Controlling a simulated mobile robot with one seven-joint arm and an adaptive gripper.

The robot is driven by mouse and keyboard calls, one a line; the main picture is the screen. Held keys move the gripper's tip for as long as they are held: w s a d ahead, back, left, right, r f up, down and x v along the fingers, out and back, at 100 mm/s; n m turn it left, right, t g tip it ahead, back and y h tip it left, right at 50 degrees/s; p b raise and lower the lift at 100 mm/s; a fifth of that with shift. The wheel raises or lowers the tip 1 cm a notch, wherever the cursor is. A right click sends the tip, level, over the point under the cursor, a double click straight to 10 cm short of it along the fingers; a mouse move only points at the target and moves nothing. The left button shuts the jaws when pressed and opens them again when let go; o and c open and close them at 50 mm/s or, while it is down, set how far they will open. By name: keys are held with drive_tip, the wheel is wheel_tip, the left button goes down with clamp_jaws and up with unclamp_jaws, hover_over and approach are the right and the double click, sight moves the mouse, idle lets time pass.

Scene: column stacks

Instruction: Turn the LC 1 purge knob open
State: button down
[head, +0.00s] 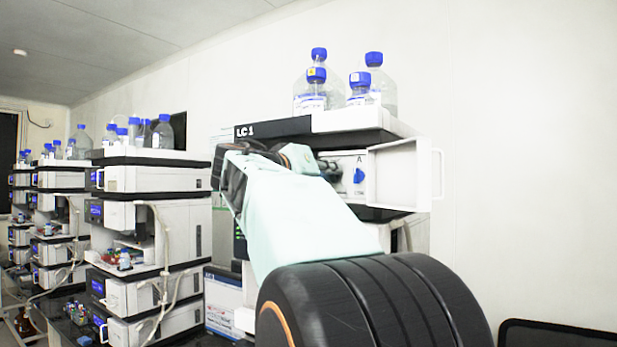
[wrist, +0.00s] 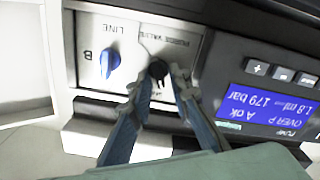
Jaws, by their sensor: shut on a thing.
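The LC 1 stack (head: 262,128) stands ahead in the head view, with its pump compartment open. In the wrist view, which sees the panel upside down, the black purge knob (wrist: 157,68) sits below the "PURGE VALVE" lettering. My gripper (wrist: 160,88) has its two fingers on either side of this knob and is shut on it. In the head view my gripper (head: 332,170) reaches the panel, and my arm hides much of the stack. The purge knob cannot be made out clearly there.
A blue line knob (wrist: 112,60) is beside the purge knob, also in the head view (head: 359,175). The white door (head: 392,175) hangs open to the right. A lit pump display (wrist: 268,105) reads 179 bar. Blue-capped bottles (head: 374,80) stand on top.

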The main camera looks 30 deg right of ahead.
drive_tip(key=n, duration=0.7)
drive_tip(key=n+p, duration=0.1)
drive_tip(key=n, duration=0.3)
drive_tip(key=shift+w+a+f, duration=0.1)
drive_tip(key=shift+w+f, duration=0.1)
drive_tip(key=shift+f, duration=0.1)
drive_tip(key=shift+n, duration=0.3)
drive_tip(key=c, duration=2.1)
unclamp_jaws()
drive_tip(key=v, duration=1.2)
